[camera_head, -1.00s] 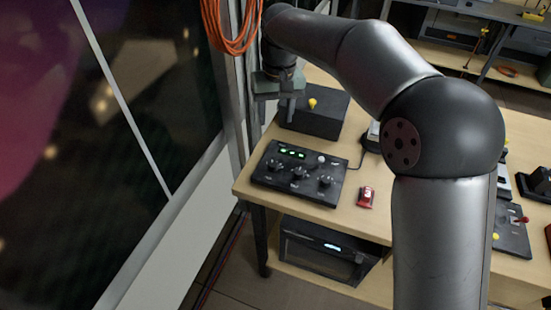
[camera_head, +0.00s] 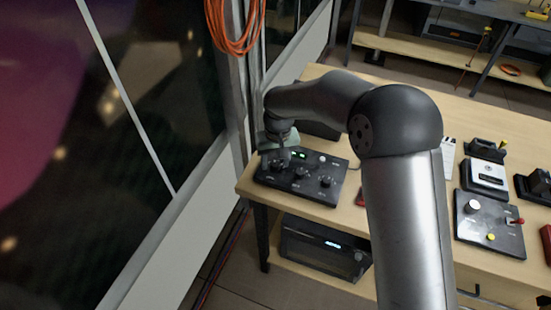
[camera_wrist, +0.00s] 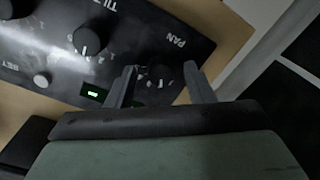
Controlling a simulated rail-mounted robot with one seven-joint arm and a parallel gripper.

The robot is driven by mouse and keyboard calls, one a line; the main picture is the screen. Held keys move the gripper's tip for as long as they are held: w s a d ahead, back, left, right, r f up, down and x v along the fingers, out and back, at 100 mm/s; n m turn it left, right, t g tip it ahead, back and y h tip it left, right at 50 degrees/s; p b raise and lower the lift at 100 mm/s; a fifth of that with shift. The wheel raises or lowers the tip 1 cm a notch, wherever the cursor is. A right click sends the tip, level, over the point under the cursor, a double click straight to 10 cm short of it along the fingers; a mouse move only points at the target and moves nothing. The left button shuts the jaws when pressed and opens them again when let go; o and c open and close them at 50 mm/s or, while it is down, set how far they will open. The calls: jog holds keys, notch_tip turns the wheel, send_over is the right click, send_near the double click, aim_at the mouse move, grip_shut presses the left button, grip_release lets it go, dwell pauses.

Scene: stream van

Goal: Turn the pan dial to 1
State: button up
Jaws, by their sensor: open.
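The black control panel (camera_head: 325,192) lies on the wooden table's left end. In the wrist view the PAN label (camera_wrist: 175,40) stands beside a black knob, the pan dial (camera_wrist: 160,73), with numbers around it. The dial's pointer is too dark to read. My gripper (camera_wrist: 160,78) is open, with one finger on each side of the pan dial in the picture; I cannot tell whether they touch it. In the head view my gripper (camera_head: 279,158) is over the panel's left dial. The tilt dial (camera_wrist: 87,40) sits beside the pan dial, its white pointer visible.
A green-lit display (camera_wrist: 93,93) and a light button (camera_wrist: 42,80) are on the panel. A dark box (camera_head: 318,130) stands behind it, close to my arm. A second panel (camera_head: 490,225) with a red lever is at the right. The window wall is close on the left.

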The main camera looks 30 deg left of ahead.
jog(key=shift+f, duration=0.15)
jog(key=c, duration=1)
jog(key=shift+w+n+b, duration=0.1)
jog(key=shift+n+b, duration=0.55)
jog(key=shift+n, duration=0.45)
jog(key=shift+n+b, duration=0.55)
jog(key=shift+n, duration=1.25)
